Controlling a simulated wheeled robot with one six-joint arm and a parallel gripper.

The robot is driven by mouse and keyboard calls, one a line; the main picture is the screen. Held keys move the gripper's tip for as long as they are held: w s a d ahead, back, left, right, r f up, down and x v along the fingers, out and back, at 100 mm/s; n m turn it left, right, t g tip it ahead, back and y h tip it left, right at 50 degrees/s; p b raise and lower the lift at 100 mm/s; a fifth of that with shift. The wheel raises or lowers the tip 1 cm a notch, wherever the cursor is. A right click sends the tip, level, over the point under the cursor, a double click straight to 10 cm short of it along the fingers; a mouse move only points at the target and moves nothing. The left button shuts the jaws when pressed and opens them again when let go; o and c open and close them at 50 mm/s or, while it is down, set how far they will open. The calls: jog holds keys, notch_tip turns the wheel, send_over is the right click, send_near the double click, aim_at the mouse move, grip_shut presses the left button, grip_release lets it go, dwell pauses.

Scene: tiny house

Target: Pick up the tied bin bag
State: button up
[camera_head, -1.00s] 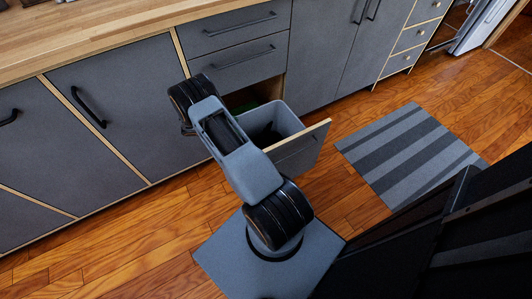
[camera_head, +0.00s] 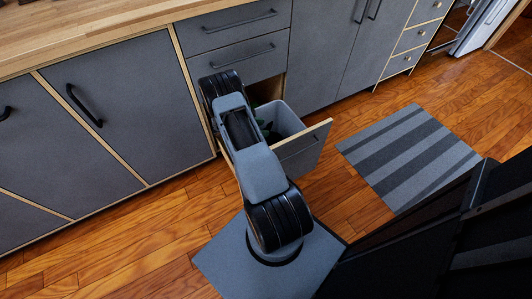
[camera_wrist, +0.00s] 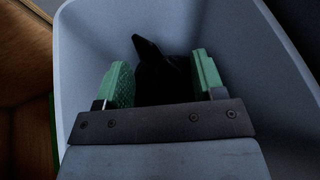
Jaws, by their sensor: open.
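In the wrist view a black bag (camera_wrist: 160,75) with a pointed top sits inside a pale grey bin (camera_wrist: 85,45). My gripper (camera_wrist: 158,75) is open, with one green finger on each side of the bag's upper part. I cannot tell whether the fingers touch the bag. The bag's lower part is hidden in the dark and behind my gripper. In the head view the bin (camera_head: 284,118) stands in a pulled-out drawer (camera_head: 304,148). My arm covers part of the bin there, and a bit of green shows inside it.
Grey cabinet doors (camera_head: 110,115) and closed drawers (camera_head: 240,67) stand behind and beside the open drawer. A wooden counter (camera_head: 90,35) runs above. A striped grey mat (camera_head: 408,155) lies on the wooden floor at right. The floor left of my arm is clear.

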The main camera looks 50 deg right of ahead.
jog(key=shift+s+d+f, duration=0.15)
jog(key=shift+s+d, duration=0.05)
jog(key=shift+d, duration=0.15)
jog(key=shift+c, duration=0.3)
grip_shut()
dwell(1.0)
